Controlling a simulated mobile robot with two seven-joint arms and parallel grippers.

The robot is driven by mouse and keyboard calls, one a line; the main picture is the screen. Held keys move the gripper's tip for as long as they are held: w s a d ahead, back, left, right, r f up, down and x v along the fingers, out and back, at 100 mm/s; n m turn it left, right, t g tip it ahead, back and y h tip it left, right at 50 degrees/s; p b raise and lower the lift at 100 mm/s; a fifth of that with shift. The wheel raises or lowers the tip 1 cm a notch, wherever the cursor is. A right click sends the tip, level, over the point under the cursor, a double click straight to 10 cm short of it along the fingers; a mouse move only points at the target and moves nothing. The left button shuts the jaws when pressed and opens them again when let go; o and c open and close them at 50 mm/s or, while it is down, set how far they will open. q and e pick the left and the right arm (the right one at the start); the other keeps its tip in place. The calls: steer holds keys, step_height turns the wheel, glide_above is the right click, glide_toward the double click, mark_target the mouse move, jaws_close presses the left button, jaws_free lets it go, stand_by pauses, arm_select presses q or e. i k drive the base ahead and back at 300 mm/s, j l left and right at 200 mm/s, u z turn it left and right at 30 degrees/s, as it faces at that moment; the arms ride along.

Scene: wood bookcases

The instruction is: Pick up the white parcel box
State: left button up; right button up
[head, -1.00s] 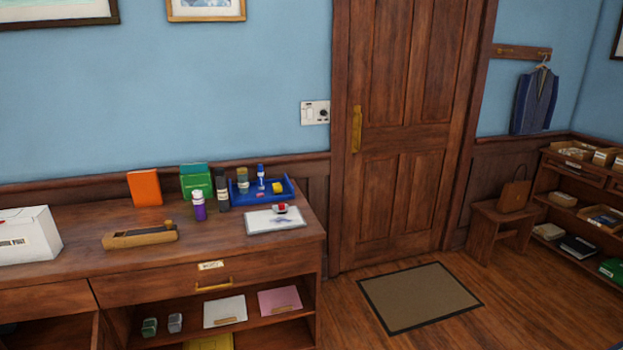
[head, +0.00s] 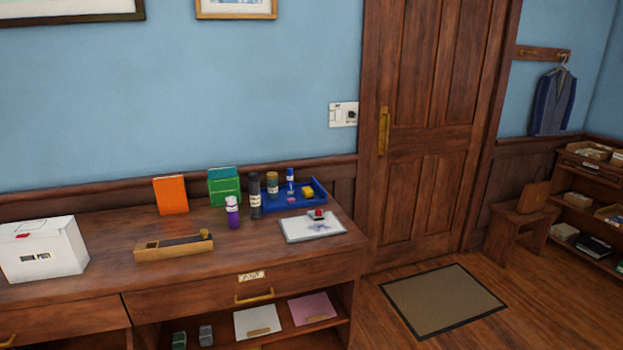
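A white parcel box (head: 58,262) stands upright on the wooden counter (head: 110,222) at the left edge of the head view. It has a dark-lettered label on its front face and a small red mark on top. Its left side is close to the picture edge. Neither of my grippers shows in the head view, and nothing touches the box that I can see.
Right of the box on the counter are a wooden holder (head: 174,246), an orange book (head: 171,195), green books (head: 224,187), a purple bottle (head: 233,214), a blue tray (head: 316,188) and a white pad (head: 300,229). A doormat (head: 442,301) lies on open floor before the door (head: 432,150).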

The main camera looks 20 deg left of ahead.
mark_target(65, 254)
steer(key=j, duration=2.5)
steer(key=k+j, duration=0.1)
steer(key=j, duration=2.35)
